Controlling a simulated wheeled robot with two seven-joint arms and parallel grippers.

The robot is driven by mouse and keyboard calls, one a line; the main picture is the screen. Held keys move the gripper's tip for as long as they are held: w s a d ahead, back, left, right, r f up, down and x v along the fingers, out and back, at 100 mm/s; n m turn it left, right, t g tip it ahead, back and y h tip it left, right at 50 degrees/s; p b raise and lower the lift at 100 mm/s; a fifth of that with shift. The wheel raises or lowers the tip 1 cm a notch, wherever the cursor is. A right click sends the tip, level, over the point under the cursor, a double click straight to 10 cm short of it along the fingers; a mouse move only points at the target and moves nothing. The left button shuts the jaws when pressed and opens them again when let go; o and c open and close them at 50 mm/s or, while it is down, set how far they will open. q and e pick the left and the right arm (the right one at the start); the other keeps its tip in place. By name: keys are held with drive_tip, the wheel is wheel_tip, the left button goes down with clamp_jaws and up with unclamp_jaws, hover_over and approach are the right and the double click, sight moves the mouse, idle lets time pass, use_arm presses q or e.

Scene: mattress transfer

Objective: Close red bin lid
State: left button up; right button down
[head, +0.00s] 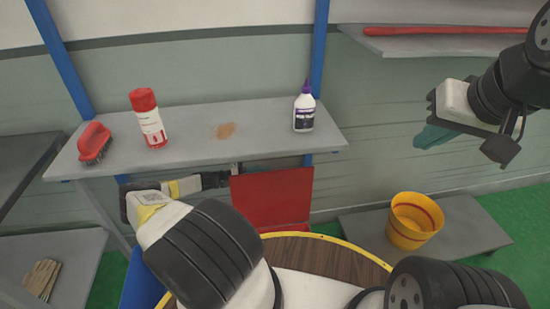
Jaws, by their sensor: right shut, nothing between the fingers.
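A flat red panel (271,199), which looks like the red bin lid, stands upright below the front edge of the grey shelf. A red edge shows at its foot; the bin itself is mostly hidden behind my arm. My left gripper (236,176) reaches right, under the shelf, with its tip close to the top left corner of the panel. I cannot tell if it touches the panel or how far its fingers are apart. My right gripper (437,134) is shut and empty, raised at the upper right, well away from the panel.
The grey shelf (185,145) above holds a red brush (95,143), a red-and-white can (148,118) and a white bottle (304,108). A yellow bucket (414,220) stands on a low grey surface at right. Gloves (42,279) lie at lower left. A blue surface (139,286) shows beside my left arm.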

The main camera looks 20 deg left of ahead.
use_arm(q)
drive_tip(key=shift+w+d, duration=0.1)
drive_tip(key=shift+d, duration=0.05)
clamp_jaws()
drive_tip(key=shift+r, duration=0.15)
idle(1.2)
